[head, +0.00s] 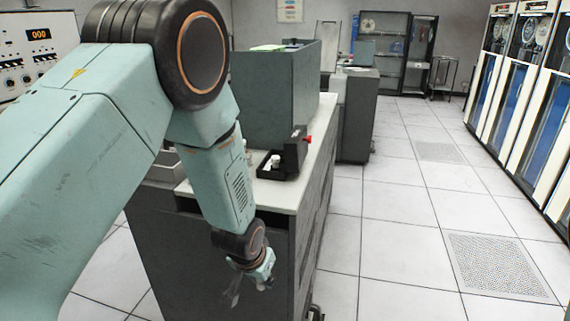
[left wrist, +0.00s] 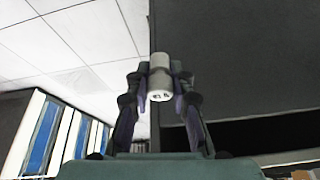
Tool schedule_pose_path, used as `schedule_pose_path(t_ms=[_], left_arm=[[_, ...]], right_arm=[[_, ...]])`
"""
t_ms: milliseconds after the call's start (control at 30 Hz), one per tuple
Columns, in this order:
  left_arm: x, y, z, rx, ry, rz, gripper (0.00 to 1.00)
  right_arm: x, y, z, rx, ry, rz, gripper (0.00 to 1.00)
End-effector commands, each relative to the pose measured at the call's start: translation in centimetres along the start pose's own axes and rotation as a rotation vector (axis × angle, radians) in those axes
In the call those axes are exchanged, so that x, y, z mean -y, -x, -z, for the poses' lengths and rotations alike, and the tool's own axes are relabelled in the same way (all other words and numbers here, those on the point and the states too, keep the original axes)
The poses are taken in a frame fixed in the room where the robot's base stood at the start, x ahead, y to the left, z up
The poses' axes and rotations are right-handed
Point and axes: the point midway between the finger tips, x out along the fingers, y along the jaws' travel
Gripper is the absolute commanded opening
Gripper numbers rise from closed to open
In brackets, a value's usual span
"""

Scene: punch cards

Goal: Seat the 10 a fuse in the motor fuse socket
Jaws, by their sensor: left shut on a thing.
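My left gripper (head: 250,284) hangs low in front of the near end of the grey cabinet, below its top. In the left wrist view the left gripper (left wrist: 160,92) is shut on a pale grey cylindrical fuse (left wrist: 160,80). Dark marks show on the fuse's near end, too small to read. A black fixture (head: 294,152) with a red part stands on the cabinet's white top, with a small white cylinder (head: 275,160) in its low tray. I cannot tell which part is the motor socket. My right gripper is out of view.
The cabinet's white top (head: 308,185) has bare room near its front corner. A tall grey box (head: 275,95) stands behind the fixture. Part of the top is hidden by my left arm. Tiled floor (head: 390,225) is clear to the right.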

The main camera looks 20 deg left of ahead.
Motion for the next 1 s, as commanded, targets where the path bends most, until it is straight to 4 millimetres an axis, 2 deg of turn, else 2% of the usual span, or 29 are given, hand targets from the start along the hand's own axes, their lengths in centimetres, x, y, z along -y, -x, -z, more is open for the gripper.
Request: schedule_pose_path(t_ms=[33, 400, 800, 933, 1000], left_arm=[[0.7, 1.9, 1.6, -0.003, 0.001, -0.003, 0.0], [5.1, 9.9, 9.6, -0.001, -0.058, -0.032, 0.0], [8.0, 14.9, 13.9, -0.004, -0.106, -0.066, 0.0], [8.7, 16.2, 14.9, -0.007, -0.116, -0.074, 0.0], [8.7, 16.0, 14.8, -0.005, -0.119, -0.075, 0.0]], right_arm=[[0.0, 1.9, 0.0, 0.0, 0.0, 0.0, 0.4], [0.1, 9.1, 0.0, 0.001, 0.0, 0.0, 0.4], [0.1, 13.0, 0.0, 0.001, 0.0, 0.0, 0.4], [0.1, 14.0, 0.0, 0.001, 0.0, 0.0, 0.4], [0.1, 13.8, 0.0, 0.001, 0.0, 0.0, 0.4]])
